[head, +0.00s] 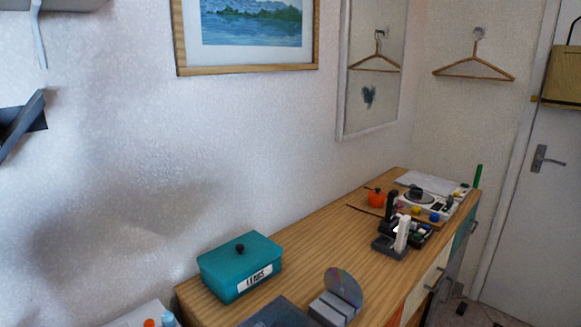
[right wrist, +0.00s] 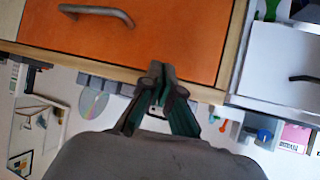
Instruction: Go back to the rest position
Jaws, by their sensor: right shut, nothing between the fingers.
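My right gripper (right wrist: 157,82) shows in the right wrist view, with its fingers together and nothing between them. It is in front of the cabinet's orange drawer (right wrist: 130,35), close to the drawer's edge; I cannot tell whether it touches it. A shiny disc (head: 343,287) stands in a grey rack (head: 332,308) on the wooden cabinet top (head: 300,245). The disc also shows in the right wrist view (right wrist: 93,104), left of my gripper. My right gripper is not in the head view, and I cannot make out my left gripper in either view.
A teal lidded box (head: 240,268) stands on the cabinet's near left. An orange round object (head: 376,198), a dark holder (head: 389,247) and a white device (head: 435,203) are farther back. The middle of the top is clear. A door (head: 535,200) is at the right.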

